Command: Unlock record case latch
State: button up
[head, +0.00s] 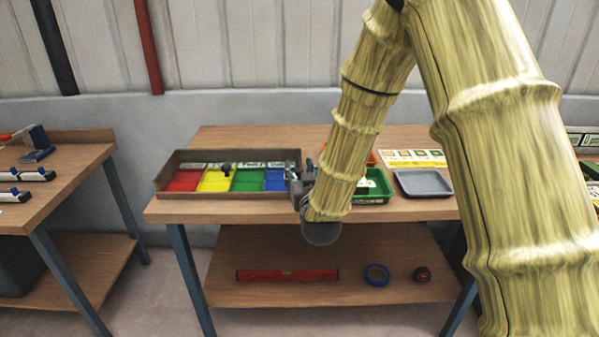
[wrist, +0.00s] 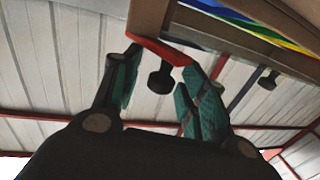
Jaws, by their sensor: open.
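The record case (head: 166,180) is a shallow brown box on the middle table, with red, yellow, green and blue panels inside. In the wrist view its brown edge (wrist: 148,18) is at the top. A red latch-like piece (wrist: 160,49) sits by that edge, with a black knob (wrist: 161,80) beside it. My gripper (wrist: 158,88) is open; the knob shows between its teal-padded fingers, and I cannot tell whether they touch it. In the head view my gripper (head: 304,186) is at the case's right end, partly hidden by my arm. A second black knob (wrist: 268,80) shows further right.
Right of my arm are a green tray (head: 373,190), a grey tray (head: 423,183) and a card sheet (head: 412,159). A red level (head: 287,275), blue tape (head: 376,275) and a small dark item (head: 421,274) lie on the lower shelf. Another table (head: 75,165) stands left.

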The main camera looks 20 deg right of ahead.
jog(key=shift+c, duration=0.2)
grip_shut()
jog(key=shift+d+n+y, duration=0.1)
jog(key=shift+n+y, duration=0.2)
jog(key=shift+y, duration=0.2)
jog(key=shift+s+d+n+g+y, duration=0.3)
jog(key=shift+n+y, duration=0.7)
jog(key=shift+y, duration=0.5)
jog(key=shift+s+d+n+g+y, duration=0.15)
jog(key=shift+d+n+g+y, duration=0.3)
jog(key=shift+n+y, duration=0.8)
jog(key=shift+s+d+n+g+y, duration=0.3)
jog(key=shift+n+y, duration=0.45)
jog(key=shift+y, duration=1.3)
jog(key=shift+o, duration=0.2)
grip_release()
